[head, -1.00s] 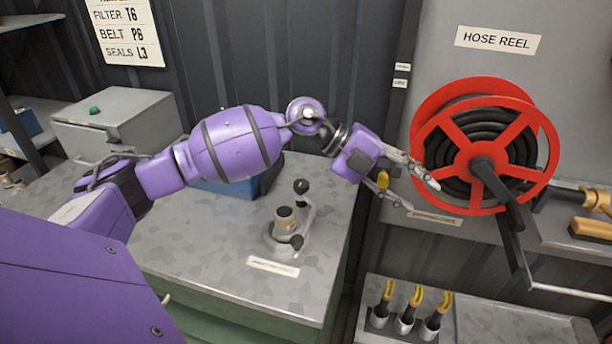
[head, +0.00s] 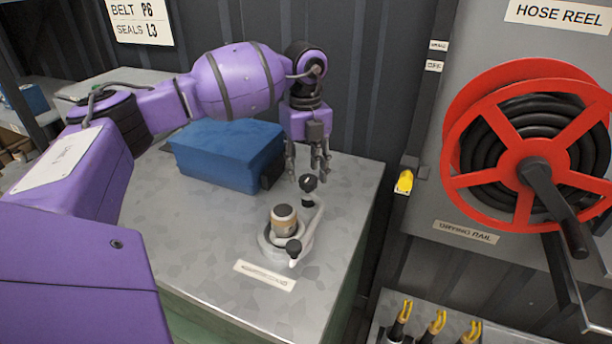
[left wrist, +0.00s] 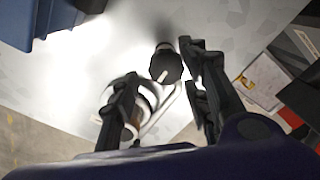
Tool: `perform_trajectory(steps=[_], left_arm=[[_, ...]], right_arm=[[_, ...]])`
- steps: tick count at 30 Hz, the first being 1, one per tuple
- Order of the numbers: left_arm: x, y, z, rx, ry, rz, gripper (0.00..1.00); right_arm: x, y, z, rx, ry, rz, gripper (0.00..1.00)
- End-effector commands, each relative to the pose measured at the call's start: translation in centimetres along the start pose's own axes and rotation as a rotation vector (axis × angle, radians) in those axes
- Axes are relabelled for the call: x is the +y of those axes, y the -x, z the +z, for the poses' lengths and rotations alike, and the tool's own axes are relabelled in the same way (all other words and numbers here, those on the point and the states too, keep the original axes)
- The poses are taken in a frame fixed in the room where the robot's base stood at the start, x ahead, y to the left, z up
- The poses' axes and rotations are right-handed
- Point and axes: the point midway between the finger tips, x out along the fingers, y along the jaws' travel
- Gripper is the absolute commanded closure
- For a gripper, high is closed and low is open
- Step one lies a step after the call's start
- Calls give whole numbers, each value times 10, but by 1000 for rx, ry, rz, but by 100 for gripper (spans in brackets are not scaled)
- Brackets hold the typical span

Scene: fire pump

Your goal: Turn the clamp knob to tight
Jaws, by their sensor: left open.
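The clamp (head: 312,222) stands on the grey bench top, with a round metal and tan piece (head: 284,220) at its middle. Its black clamp knob (head: 308,183) is on top of an upright post; in the left wrist view the knob (left wrist: 166,67) shows a pale pointer line. My left gripper (head: 308,174) points down just above and behind the knob, open and empty. In the left wrist view the knob appears between the open fingers (left wrist: 160,70); contact cannot be told. My right gripper is not in view.
A blue box (head: 228,155) sits on the bench left of the gripper. A label plate (head: 264,275) lies in front of the clamp. A yellow switch (head: 404,181) and the red hose reel (head: 530,145) are on the right. The bench front is clear.

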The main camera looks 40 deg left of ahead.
Motion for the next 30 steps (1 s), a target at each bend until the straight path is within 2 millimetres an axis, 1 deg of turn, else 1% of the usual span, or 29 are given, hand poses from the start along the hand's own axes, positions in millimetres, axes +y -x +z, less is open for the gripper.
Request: perform_trajectory(steps=[3, 6, 14, 15, 16, 21, 24, 30], left_arm=[[0, -14, 0, 1, -1, 0, 58], [0, -20, 0, 1, -1, -1, 58], [0, -22, 0, 0, -2, -1, 58], [0, -22, 0, 1, -2, -1, 59], [0, -22, 0, 1, -2, -1, 63], [0, -22, 0, 1, -2, -1, 86], [0, -23, 0, 1, -1, 1, 97], [1, -23, 0, 1, -11, 4, 97]], right_arm=[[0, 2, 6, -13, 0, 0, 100], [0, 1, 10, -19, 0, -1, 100], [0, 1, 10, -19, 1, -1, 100], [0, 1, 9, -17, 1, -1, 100], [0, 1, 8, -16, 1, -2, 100], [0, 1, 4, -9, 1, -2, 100], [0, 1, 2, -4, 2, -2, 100], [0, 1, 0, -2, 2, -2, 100]])
